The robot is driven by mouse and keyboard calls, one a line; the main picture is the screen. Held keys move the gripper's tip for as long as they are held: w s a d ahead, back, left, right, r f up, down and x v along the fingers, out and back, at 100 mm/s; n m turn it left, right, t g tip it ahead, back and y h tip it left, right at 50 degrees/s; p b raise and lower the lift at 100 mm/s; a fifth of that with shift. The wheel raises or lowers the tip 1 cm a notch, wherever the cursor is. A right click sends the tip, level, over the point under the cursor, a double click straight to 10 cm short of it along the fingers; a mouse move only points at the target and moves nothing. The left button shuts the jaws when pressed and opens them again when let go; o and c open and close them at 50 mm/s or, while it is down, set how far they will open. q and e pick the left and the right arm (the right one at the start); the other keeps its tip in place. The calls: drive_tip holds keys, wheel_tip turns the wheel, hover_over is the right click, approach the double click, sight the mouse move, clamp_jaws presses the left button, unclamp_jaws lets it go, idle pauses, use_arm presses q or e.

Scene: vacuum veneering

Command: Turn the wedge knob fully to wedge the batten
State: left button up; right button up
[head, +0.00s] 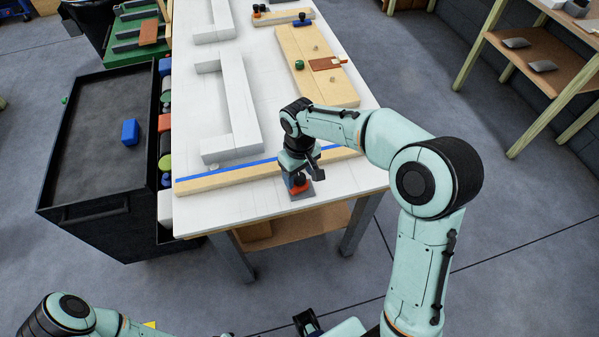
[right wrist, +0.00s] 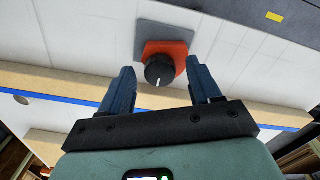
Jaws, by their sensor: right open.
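The wedge knob (right wrist: 159,70) is a round black knob with a white mark, set on an orange block (right wrist: 168,47) over a grey plate (right wrist: 165,35). In the head view the orange block (head: 298,188) stands by the table's near edge, beside the batten. The batten (head: 215,183) is a long pale wooden strip with a blue line along it. My right gripper (right wrist: 159,66) is open, its two dark fingers on either side of the knob with visible gaps. In the head view the right gripper (head: 300,178) hides part of the knob. My left gripper is not clearly visible.
White U-shaped blocks (head: 240,105) lie on the white table (head: 275,125) behind the batten. A wooden board (head: 325,85) with small parts lies farther back. A black cart (head: 90,190) with a blue block (head: 130,131) stands at the left. Shelves stand at the right.

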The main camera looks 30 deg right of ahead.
drive_tip(key=c, duration=1)
drive_tip(key=shift+c, duration=0.2)
drive_tip(key=shift+m, duration=0.4)
drive_tip(key=m, duration=1.5)
drive_tip(key=shift+m, duration=0.4)
drive_tip(key=m, duration=0.5)
drive_tip(key=shift+w+p, duration=0.1)
drive_tip(key=shift+p, duration=0.2)
drive_tip(key=shift+m, duration=0.4)
